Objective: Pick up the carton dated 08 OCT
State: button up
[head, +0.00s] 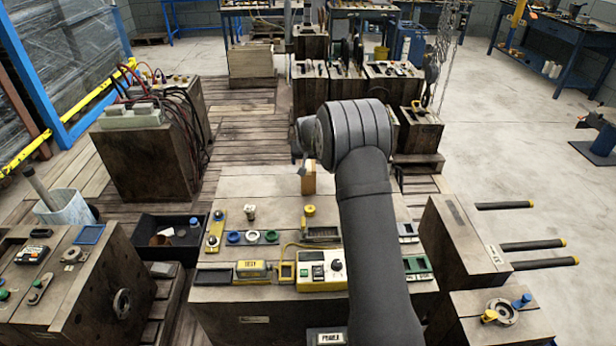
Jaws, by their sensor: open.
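A small tan carton-like block (309,183) stands upright on the wooden work surface (255,186), just beyond the controls. No date can be read on it, so I cannot tell whether it is the carton dated 08 OCT. My gripper (303,168) is at the end of the grey arm, close to the top left of this block. My wrist and arm hide most of the gripper and part of the block. The gripper is open; whether it touches the block cannot be told.
A control box with a dial (320,270) and a yellow labelled unit (251,269) sit nearer on the surface. A black bin (165,252) stands at the left. Dark rods (533,246) stick out at the right. The surface left of the block is clear.

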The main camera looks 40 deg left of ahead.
aim_at(308, 165)
jog(key=shift+w+x, duration=0.15)
jog(key=shift+x, duration=1.8)
jog(key=shift+w+x, duration=0.15)
jog(key=shift+x, duration=1.85)
jog(key=shift+r, duration=0.2)
jog(key=shift+a, duration=0.1)
jog(key=c, duration=1.2)
jog(key=shift+c, duration=0.2)
jog(key=shift+r, duration=0.1)
